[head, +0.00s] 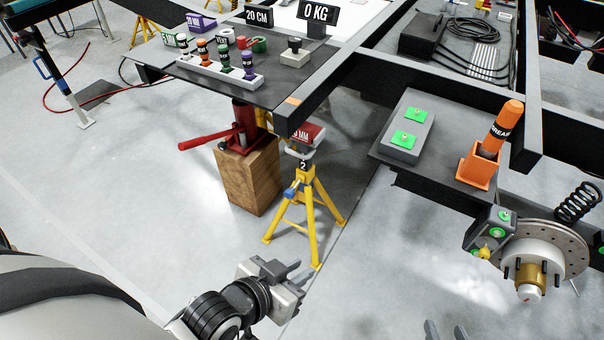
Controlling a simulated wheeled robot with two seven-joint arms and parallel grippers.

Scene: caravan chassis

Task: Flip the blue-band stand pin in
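A yellow tripod stand (306,205), marked 2, stands on the floor under the chassis corner. A blue part (292,190), which looks like the blue-band pin, sticks out to the left of its upper column. I cannot tell how the pin sits in the column. A red-faced display reading MM (308,134) is at the stand's top. My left gripper (300,275) is in front of and below the stand, apart from it, with its fingers spread and nothing between them. My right gripper (447,331) shows only its two separated fingertips at the bottom edge.
A red jack (240,130) on a wooden block (249,176) stands left of the stand, its handle pointing left. The dark chassis beam (330,95) is above. A brake disc (545,245) and orange grease tube (502,125) are at right. Floor around the stand's front is clear.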

